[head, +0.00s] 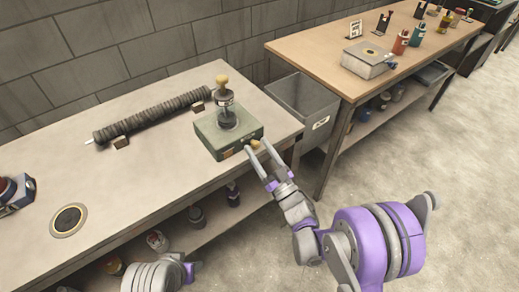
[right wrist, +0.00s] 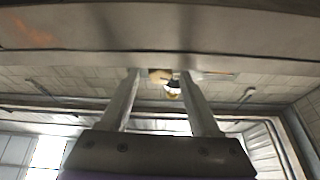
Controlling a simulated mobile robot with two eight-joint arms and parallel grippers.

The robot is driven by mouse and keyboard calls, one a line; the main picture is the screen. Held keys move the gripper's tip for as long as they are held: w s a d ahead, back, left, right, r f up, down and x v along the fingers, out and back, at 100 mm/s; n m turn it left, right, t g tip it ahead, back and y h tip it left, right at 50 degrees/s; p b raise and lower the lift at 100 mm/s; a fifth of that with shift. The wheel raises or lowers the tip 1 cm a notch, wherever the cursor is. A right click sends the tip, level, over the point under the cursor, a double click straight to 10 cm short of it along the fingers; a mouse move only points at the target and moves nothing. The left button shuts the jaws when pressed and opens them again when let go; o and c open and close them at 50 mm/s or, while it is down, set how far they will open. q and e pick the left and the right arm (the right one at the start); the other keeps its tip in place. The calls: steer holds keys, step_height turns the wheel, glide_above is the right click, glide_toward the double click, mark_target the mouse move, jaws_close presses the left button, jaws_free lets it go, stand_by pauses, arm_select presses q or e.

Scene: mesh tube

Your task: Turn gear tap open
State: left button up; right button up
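My left gripper is not in view; only part of my left arm shows at the bottom.
A round inset plate (head: 68,220) is at the bench's left. A grey bin (head: 302,102) stands between the benches. Jars sit on the shelf below. The second bench (head: 330,55) holds bottles and a box.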

jaws_close()
steer(key=shift+w+d+f+n+g+y+b, duration=0.1)
steer(key=shift+n+g+y+b, duration=0.2)
steer(key=shift+n, duration=0.4)
steer(key=shift+f+n+g+y+b, duration=0.1)
steer(key=shift+n+g+y+b, duration=0.15)
steer(key=shift+n, duration=0.45)
steer(key=n, duration=0.1)
steer(key=n+g+y, duration=0.1)
steer(key=n, duration=0.1)
steer(key=shift+r+y, duration=0.2)
steer(key=shift+y, duration=0.05)
steer(key=shift+o, duration=0.5)
jaws_free()
